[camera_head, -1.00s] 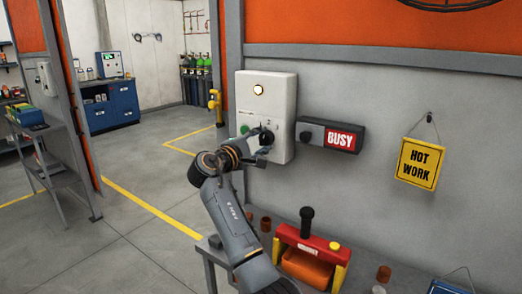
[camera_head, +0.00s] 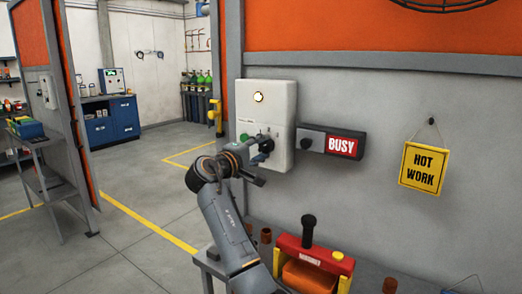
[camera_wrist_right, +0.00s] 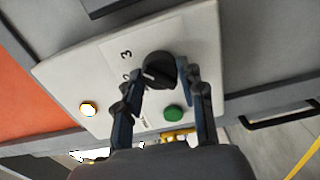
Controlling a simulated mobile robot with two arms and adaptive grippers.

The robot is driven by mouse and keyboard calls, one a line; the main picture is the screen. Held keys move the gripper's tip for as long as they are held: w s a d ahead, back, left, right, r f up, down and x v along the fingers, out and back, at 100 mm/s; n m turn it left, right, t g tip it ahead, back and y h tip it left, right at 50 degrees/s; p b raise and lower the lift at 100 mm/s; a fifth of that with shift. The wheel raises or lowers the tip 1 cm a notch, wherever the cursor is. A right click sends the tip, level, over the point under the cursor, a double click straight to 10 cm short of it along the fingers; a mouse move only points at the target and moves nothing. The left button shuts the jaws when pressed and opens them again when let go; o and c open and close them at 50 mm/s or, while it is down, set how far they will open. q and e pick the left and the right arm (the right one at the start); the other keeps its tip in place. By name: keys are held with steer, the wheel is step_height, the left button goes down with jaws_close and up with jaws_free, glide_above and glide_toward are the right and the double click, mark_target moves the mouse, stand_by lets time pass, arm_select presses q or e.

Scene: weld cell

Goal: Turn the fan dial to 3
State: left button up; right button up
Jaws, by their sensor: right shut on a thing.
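The white fan control box (camera_head: 280,100) hangs on the grey wall, with a lit lamp (camera_head: 259,97) near its top. The black dial (camera_wrist_right: 158,68) shows in the right wrist view, with a light pointer mark on its lower left side. A printed 3 (camera_wrist_right: 126,54) lies left of the dial, with another, less clear digit below it. My right gripper (camera_wrist_right: 160,82) has a finger on each side of the dial and is shut on it. In the head view this gripper (camera_head: 264,146) partly hides the dial. My left gripper is out of view.
A green button (camera_wrist_right: 173,112) sits close to the right gripper's finger. The BUSY sign box (camera_head: 331,140) with a dark knob is just right of the control box. Below stands a table with a red and yellow device (camera_head: 314,255).

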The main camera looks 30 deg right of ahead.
steer(key=o, duration=1.2)
steer(key=v, duration=1.2)
steer(key=shift+f, duration=0.1)
